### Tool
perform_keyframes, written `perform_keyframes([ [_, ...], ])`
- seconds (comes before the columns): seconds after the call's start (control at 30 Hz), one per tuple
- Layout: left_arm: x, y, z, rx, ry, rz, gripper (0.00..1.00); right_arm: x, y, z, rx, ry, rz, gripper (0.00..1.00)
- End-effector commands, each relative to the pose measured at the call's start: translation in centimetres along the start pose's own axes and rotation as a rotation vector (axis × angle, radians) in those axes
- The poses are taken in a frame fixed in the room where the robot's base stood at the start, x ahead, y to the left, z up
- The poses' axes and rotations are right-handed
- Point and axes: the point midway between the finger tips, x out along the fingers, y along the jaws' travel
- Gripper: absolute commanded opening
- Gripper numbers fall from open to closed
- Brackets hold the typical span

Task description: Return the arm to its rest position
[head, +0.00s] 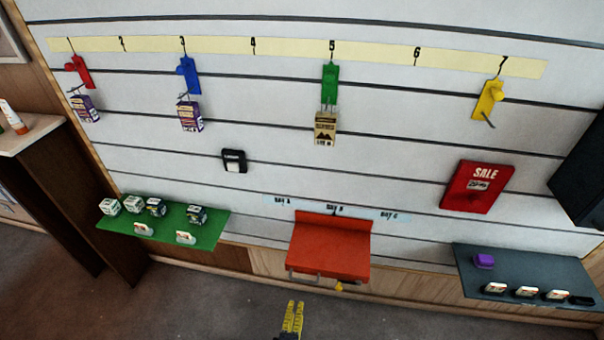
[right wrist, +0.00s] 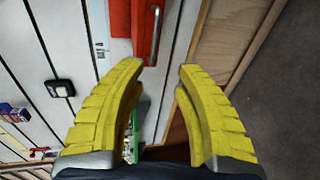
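My right gripper (head: 294,304) shows at the bottom of the head view, its yellow fingers pointing up toward the wall below the red shelf (head: 330,250). In the right wrist view my right gripper (right wrist: 161,67) has its two ribbed yellow fingers apart with nothing between the tips. The red shelf (right wrist: 121,25) shows beyond the fingertips there, apart from them. My left gripper shows in neither view.
A slatted wall carries red (head: 82,72), blue (head: 189,76), green (head: 330,84) and yellow (head: 488,100) hooks. A green shelf (head: 165,216) holds several small boxes; a dark shelf (head: 524,272) holds a purple block (head: 484,261). A red SALE sign (head: 463,199) hangs right. Floor in front is clear.

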Motion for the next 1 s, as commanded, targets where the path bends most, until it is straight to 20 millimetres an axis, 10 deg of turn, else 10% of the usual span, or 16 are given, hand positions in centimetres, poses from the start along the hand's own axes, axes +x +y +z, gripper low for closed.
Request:
perform_keyframes([
  [0.27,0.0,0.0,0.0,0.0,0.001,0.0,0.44,-1.0,-14.2,2.0,0.089,0.062,-0.458,0.33],
  [0.6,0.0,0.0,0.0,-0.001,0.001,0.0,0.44,-9.4,-31.5,12.7,0.494,-0.095,-0.96,0.33],
  [1.0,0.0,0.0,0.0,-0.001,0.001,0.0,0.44,-21.2,-41.2,28.2,0.99,-0.537,-1.084,0.33],
])
